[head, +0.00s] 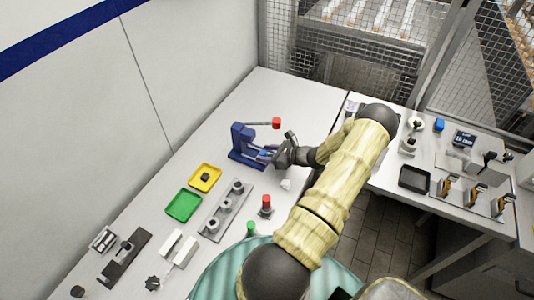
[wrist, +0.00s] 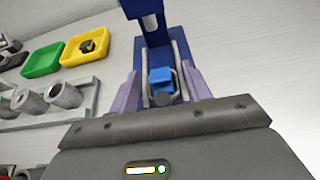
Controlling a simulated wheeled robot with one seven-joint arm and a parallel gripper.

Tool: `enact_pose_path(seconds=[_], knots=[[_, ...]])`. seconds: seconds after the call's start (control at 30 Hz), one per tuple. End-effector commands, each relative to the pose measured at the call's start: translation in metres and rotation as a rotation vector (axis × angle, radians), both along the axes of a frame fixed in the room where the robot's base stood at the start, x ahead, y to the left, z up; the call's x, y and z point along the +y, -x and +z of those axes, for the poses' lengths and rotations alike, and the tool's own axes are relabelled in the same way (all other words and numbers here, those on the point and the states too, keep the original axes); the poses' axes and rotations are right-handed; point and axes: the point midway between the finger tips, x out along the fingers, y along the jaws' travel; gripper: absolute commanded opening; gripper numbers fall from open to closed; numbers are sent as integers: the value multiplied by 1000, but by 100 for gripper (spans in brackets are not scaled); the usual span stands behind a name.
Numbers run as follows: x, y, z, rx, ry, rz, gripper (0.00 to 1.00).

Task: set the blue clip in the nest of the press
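The blue press (head: 241,143) stands on the left table, with a red-knobbed lever. In the wrist view its column and base (wrist: 178,42) are straight ahead. The blue clip (wrist: 160,77) shows between my fingers, over the near part of the press base, where it seems to sit in the nest. Its underside is hidden, so I cannot tell how fully it is seated. My gripper (wrist: 160,85) is at the front of the press, its lilac fingers spread to either side of the clip with gaps between. It also shows in the head view (head: 276,158).
A yellow tray (head: 205,177) holding a dark part and a green tray (head: 183,205) lie left of the press. A grey rack with several cylinders (head: 226,207) is nearer. A red-topped post (head: 266,203) and a small white piece (head: 285,184) stand near my arm.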

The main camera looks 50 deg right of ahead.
Motion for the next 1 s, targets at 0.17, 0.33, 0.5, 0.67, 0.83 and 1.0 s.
enact_pose_path(seconds=[0.17, 0.33, 0.5, 0.67, 0.83, 1.0], knots=[[0, 1, 0, 0, 0, 0, 48], [-4, 10, 6, 1, 1, -1, 48], [-11, 35, 18, 1, 1, -3, 48], [-19, 64, 30, 1, 1, -3, 48], [-28, 94, 43, 1, 2, -4, 48], [-37, 124, 55, 2, 2, -3, 48]])
